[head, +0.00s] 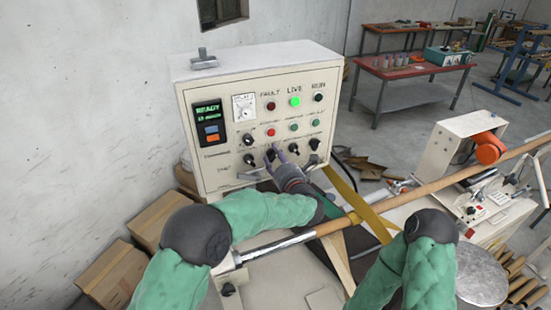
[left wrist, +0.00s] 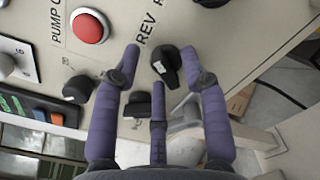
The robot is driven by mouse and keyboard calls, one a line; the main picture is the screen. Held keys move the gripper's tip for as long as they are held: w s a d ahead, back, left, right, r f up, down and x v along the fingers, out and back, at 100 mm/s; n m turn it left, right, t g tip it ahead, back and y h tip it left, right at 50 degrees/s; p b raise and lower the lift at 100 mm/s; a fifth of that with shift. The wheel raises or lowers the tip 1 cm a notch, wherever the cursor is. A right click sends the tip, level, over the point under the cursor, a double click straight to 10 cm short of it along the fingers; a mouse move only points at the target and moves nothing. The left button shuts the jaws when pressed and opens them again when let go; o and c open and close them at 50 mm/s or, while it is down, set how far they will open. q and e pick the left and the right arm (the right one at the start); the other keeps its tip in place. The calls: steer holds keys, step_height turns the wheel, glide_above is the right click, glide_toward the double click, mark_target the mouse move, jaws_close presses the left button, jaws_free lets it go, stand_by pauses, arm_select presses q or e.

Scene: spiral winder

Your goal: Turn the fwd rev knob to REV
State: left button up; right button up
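The control cabinet (head: 225,100) stands against the wall with its panel facing me. In the left wrist view, a black knob (left wrist: 167,65) with a pointer grip sits beside the printed word REV. FWD is not readable. My left gripper (head: 277,150) is at the lower middle of the panel in the head view, its fingers partly covering the knobs. In the left wrist view, my left gripper (left wrist: 160,55) is open, with its purple fingers spread around the knob. The right-hand finger is closest to it; contact cannot be told. My right gripper is outside the frames.
A red button (left wrist: 90,28) and other black knobs (left wrist: 137,104) are close to the fingers. A green lamp (head: 295,101) is lit on the panel. A long brown tube (head: 430,188) crosses to the right of my left arm. Cardboard boxes (head: 110,272) stand at the lower left.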

arm_select(q)
steer(key=shift+s, duration=0.1)
steer(key=v, duration=1.2)
steer(key=shift+f, duration=0.1)
